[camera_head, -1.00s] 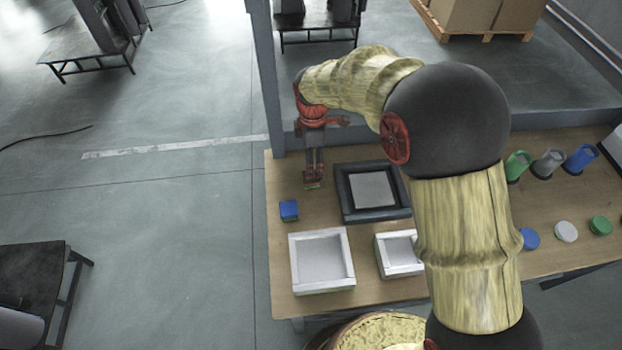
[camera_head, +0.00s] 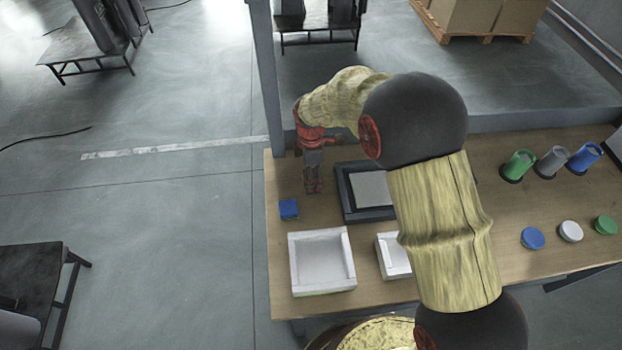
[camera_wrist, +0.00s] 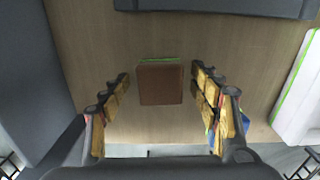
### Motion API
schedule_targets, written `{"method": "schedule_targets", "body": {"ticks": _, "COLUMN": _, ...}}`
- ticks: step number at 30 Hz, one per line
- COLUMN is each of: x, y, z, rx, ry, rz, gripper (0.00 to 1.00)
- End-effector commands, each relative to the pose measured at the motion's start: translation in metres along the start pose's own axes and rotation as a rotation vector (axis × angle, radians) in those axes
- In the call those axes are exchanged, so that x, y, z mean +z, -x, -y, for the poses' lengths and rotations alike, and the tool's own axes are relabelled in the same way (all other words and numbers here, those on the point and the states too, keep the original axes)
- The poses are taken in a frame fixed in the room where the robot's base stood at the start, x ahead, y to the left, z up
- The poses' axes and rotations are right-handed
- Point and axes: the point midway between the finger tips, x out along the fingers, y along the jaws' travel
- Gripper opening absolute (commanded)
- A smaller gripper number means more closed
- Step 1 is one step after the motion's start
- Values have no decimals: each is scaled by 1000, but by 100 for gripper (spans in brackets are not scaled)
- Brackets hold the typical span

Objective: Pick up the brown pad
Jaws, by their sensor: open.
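The brown pad (camera_wrist: 160,84) shows in the wrist view as a square brown top with a thin green edge along its far side. It lies on the wooden table. My gripper (camera_wrist: 163,100) is open, with one finger on each side of the pad and a visible gap to each. In the head view my gripper (camera_head: 313,188) points down over the left part of the table, behind the blue block. The pad cannot be made out in the head view, where my gripper covers that spot.
A blue block (camera_head: 289,209) sits close by on the table (camera_head: 292,178). A dark-framed tray (camera_head: 347,205) stands right of my gripper, and a white tray (camera_head: 321,288) and a smaller white tray (camera_head: 382,240) stand nearer. Coloured cups and lids are at the right.

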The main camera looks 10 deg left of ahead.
Motion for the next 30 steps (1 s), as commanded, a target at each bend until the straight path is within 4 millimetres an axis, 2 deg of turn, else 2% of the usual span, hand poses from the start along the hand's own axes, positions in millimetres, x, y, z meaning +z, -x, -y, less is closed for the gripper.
{"method": "schedule_targets", "body": {"ticks": 2, "x": 0, "y": 1, "z": 0, "rx": 0, "ry": 0, "rz": 0, "gripper": 62}}
{"method": "schedule_targets", "body": {"ticks": 26, "x": 0, "y": 0, "z": 0, "rx": -1, "ry": 0, "rz": 0, "gripper": 17}}
{"method": "schedule_targets", "body": {"ticks": 30, "x": 0, "y": 1, "z": 0, "rx": -1, "ry": 0, "rz": 0, "gripper": 16}}
